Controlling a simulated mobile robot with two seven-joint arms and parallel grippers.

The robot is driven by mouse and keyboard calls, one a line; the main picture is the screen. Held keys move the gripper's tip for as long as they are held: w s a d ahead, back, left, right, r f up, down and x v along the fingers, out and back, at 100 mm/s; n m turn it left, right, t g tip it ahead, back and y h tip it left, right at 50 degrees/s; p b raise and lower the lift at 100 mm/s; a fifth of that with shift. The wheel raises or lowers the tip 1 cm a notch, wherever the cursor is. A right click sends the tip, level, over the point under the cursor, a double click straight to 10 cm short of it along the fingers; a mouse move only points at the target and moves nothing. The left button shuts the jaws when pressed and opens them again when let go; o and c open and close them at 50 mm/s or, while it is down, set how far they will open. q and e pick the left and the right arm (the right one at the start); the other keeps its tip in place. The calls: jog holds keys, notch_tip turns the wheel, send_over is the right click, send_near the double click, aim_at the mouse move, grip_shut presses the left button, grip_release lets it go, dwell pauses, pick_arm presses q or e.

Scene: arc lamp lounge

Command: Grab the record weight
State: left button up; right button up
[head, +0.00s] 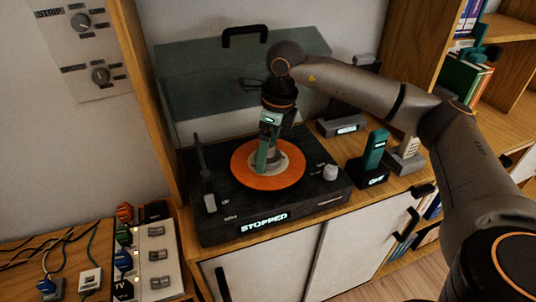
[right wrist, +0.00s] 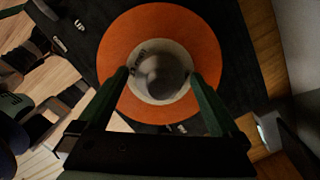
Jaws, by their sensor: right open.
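The record weight (right wrist: 160,76) is a small grey round piece at the centre of an orange record (right wrist: 160,22) with a pale label, seen from above in the right wrist view. In the head view the record (head: 240,176) lies on a black turntable (head: 222,205) whose display reads "STOPPED", and the weight is largely hidden behind my gripper. My right gripper (head: 267,165) points down over the record's middle. Its green fingers are open, and in the wrist view (right wrist: 160,76) the tips appear on either side of the weight, with gaps. My left gripper is not in view.
The clear turntable lid (head: 205,80) stands open behind, with a black handle. A green handset (head: 374,152) on a dark base stands right of the turntable. A tonearm (head: 206,180) lies at the left. A switch box (head: 155,258) and cables are at lower left.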

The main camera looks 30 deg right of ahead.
jog(key=c, duration=1.5)
